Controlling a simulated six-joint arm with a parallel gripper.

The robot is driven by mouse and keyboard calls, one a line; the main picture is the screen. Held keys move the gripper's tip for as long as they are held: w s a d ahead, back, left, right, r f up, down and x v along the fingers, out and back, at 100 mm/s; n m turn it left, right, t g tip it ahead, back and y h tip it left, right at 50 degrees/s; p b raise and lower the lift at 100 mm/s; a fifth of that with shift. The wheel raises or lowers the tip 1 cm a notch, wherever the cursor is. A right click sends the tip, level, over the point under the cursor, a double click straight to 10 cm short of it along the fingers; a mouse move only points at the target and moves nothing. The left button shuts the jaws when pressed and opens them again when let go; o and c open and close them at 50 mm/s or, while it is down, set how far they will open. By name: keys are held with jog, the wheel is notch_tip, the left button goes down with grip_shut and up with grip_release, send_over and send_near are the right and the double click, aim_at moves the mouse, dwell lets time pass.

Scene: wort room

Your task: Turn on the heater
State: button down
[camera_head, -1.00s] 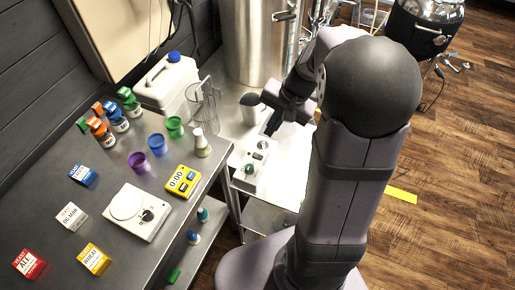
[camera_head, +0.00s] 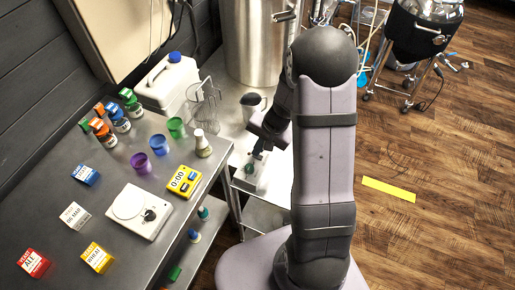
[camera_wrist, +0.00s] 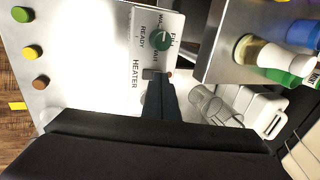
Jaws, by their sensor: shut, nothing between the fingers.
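The heater control box (camera_head: 243,184) is a pale box on the steel stand, right of the table. Its top shows the words HEATER, READY and WAIT in the wrist view (camera_wrist: 145,22). A green round knob (camera_wrist: 160,48) sits on it, also seen in the head view (camera_head: 249,168). My gripper (camera_wrist: 157,74) is shut and empty, its tips over the box near the HEATER lettering, just short of the knob in the wrist picture. Whether the tips touch the box I cannot tell. My gripper (camera_head: 257,153) hides part of the box in the head view.
Coloured discs (camera_wrist: 32,52) show in the wrist view.

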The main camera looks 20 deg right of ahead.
jog(key=shift+w+f, duration=0.1)
jog(key=shift+f, duration=0.25)
jog(key=shift+w+a+f+b, duration=0.1)
jog(key=shift+a+f+b, duration=0.1)
jog(key=shift+b, duration=0.15)
jog(key=shift+r, duration=0.1)
jog(key=shift+s+d, duration=0.15)
jog(key=shift+s, duration=0.05)
jog(key=shift+s+d+f+b, duration=0.2)
jog(key=shift+s+d+b, duration=0.15)
jog(key=shift+s+d, duration=0.15)
jog(key=shift+s+r, duration=0.1)
